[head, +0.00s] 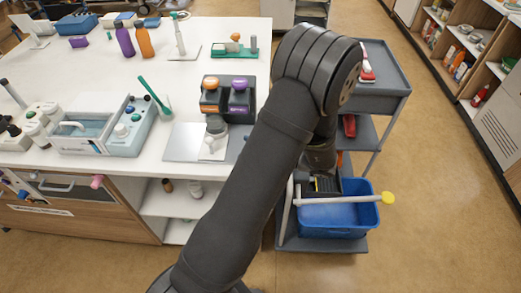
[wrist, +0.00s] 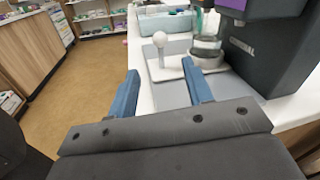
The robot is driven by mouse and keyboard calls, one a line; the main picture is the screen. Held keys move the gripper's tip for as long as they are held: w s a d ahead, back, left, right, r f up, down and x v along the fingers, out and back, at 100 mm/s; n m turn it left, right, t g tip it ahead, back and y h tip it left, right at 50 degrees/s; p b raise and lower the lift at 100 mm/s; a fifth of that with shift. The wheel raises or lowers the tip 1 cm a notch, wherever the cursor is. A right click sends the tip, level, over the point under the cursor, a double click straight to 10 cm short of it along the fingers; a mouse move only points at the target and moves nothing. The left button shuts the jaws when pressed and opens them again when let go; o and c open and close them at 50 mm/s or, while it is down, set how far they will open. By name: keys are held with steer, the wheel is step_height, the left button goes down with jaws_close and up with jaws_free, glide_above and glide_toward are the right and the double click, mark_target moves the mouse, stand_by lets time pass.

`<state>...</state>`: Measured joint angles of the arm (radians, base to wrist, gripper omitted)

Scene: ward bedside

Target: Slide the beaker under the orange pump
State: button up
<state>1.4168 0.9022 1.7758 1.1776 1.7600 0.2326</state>
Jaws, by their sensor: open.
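The clear glass beaker (head: 216,125) stands on a white carrier (head: 213,149) on the grey plate (head: 182,143), in front of the dark pump unit. The orange pump (head: 210,84) is the unit's left head and the purple pump (head: 239,84) its right. The beaker is roughly on the orange side; its exact alignment is unclear. In the wrist view the beaker (wrist: 206,52) and a white ball knob (wrist: 160,39) on the carrier show beyond my gripper (wrist: 161,67). My gripper is open, its blue fingers apart and empty. My arm hides it in the head view.
A water bath (head: 100,132) stands left of the plate. Purple (head: 125,40) and orange (head: 144,40) bottles stand farther back. A trolley (head: 385,88) with a blue bin (head: 340,215) is at right. The counter's front edge is close to the plate.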

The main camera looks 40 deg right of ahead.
steer(key=shift+v, duration=1.5)
steer(key=shift+w+a, duration=0.1)
glide_above(206, 152)
